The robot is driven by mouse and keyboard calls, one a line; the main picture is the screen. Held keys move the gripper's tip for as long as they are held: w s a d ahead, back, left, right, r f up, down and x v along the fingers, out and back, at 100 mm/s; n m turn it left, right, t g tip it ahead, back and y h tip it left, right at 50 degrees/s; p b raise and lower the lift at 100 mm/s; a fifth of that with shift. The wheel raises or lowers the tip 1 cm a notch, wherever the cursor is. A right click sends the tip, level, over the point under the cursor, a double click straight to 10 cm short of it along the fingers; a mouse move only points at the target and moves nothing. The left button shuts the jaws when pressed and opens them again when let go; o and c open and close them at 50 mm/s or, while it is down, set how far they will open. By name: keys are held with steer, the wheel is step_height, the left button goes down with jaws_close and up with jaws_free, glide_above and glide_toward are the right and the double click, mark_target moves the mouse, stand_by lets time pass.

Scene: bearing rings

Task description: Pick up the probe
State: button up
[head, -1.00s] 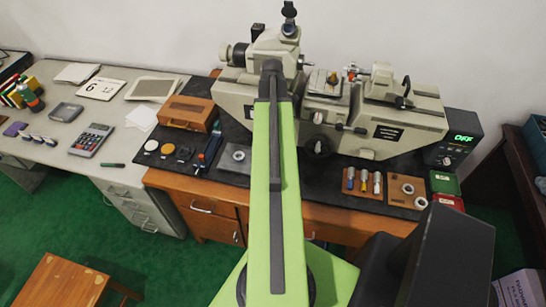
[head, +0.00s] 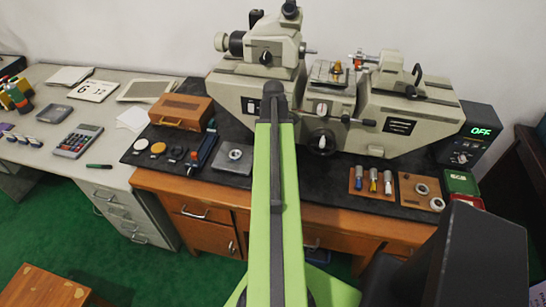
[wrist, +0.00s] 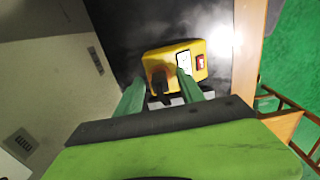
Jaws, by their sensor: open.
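I cannot say for certain which item is the probe. My arm hides that part of the bench in the head view.
A large grey measuring machine (head: 390,115) stands along the wall, with a green-lit display box (head: 470,135) at its right. A wooden case (head: 181,112), a grey square plate with a round piece (head: 233,158) and a wooden block with rings (head: 421,192) are nearby.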

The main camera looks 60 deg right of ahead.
jaws_close()
stand_by(0.4)
steer(key=shift+r+p, duration=0.15)
steer(key=shift+p, duration=0.15)
